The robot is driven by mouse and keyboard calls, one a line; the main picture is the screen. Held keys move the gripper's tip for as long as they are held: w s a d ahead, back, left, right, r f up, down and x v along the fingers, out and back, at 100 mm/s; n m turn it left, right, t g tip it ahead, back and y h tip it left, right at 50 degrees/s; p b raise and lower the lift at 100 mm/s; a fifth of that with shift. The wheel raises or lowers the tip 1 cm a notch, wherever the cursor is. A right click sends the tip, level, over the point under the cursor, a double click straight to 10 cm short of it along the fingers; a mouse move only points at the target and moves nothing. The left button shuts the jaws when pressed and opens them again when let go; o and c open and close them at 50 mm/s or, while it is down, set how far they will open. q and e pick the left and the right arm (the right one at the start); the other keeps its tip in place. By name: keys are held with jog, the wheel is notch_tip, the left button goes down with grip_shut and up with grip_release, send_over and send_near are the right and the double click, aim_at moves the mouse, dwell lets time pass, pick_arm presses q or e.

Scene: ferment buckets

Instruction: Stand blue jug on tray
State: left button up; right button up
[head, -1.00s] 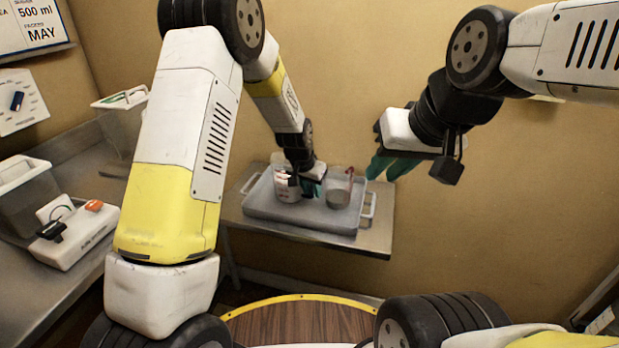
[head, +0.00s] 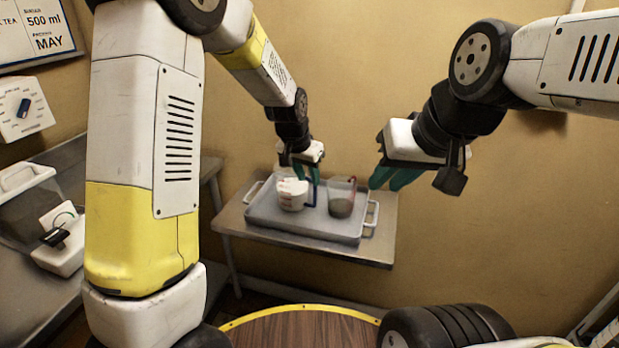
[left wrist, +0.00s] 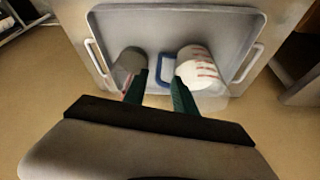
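The blue jug (head: 292,194), clear with white contents, red markings and a blue handle, stands upright on the grey tray (head: 300,227), on its left side. In the left wrist view the jug (left wrist: 203,70) is at right, its blue handle (left wrist: 166,66) toward the middle. My left gripper (head: 305,171) is just above the jug at its handle side. Its green fingers (left wrist: 159,88) are apart, with the handle showing beyond and between them; contact is unclear. My right gripper (head: 388,178) hangs empty in the air right of the tray, its fingers apart.
A second jug (head: 341,198) with a red handle and dark contents stands on the tray, right of the blue jug. The tray lies on a small metal side table (head: 228,219) against the wall. A counter with a white device (head: 62,240) is at left.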

pick_arm(q)
jog(key=s+a+r+n+t, duration=0.1)
jog(key=s+a+r+n, duration=0.2)
jog(key=s+a+r, duration=0.9)
jog(key=s+a+r+n, duration=0.1)
jog(key=s+a+r, duration=0.1)
jog(key=s, duration=0.5)
jog(key=s+a+r+n+t, duration=0.1)
jog(key=s+r, duration=0.1)
jog(key=s, duration=0.6)
jog(key=shift+s+a+r+n, duration=0.2)
jog(key=shift+a+r+n, duration=0.05)
jog(key=shift+a+n, duration=0.1)
